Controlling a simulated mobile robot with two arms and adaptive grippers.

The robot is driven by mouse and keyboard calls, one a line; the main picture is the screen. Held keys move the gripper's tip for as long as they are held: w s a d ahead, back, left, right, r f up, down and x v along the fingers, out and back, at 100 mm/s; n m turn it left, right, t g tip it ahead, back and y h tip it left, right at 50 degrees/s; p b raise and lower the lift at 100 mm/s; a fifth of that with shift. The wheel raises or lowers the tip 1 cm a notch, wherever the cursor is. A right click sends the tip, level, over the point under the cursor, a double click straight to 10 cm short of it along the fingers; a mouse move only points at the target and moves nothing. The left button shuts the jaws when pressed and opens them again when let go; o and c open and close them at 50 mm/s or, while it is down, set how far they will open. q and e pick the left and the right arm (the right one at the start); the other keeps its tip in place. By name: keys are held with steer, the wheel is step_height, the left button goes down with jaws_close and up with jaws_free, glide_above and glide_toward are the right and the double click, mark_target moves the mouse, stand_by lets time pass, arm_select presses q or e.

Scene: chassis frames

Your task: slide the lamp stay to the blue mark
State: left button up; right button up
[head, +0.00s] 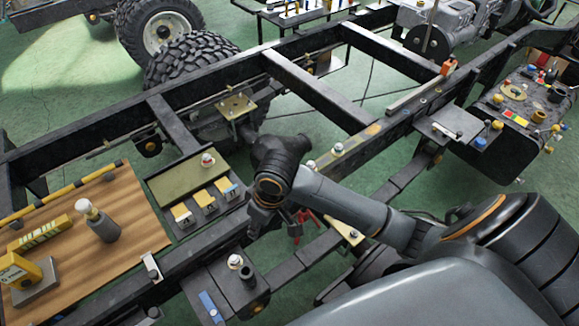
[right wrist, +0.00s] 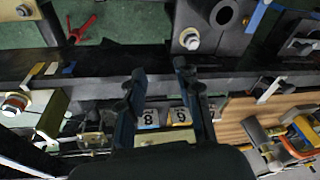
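I cannot tell for certain which part is the lamp stay. A cream plate (right wrist: 50,115) stands by the dark rail (right wrist: 100,88) at the left of the right wrist view, beside a large bolt (right wrist: 15,105). A small blue mark (right wrist: 69,68) lies on the rail next to a yellow and a white one. My right gripper (right wrist: 160,78) is open over the rail, its two fingers apart with nothing seen held. In the head view the right gripper (head: 260,222) is partly hidden by its wrist. My left gripper is not in view.
Numbered blocks (head: 205,198) sit in a tray inside the frame. A bracket (head: 225,285) carries a bolt and a blue strip (head: 211,306). Crossbars span the frame.

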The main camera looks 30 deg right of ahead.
steer(key=w+d+r+m+g+h, duration=0.1)
steer(key=w+d+r+m, duration=0.1)
steer(key=w+d+r, duration=0.5)
steer(key=w+d+r+m+g+h, duration=0.1)
steer(key=w+d+r+m, duration=0.1)
steer(key=w+d+r, duration=0.5)
steer(key=s+f, duration=0.1)
steer(key=f, duration=0.4)
steer(key=s+d+f, duration=0.1)
steer(key=f, duration=0.3)
steer(key=s+d+f, duration=0.1)
steer(key=f, duration=0.4)
steer(key=shift+f, duration=0.3)
steer(key=shift+c, duration=0.4)
jaws_close()
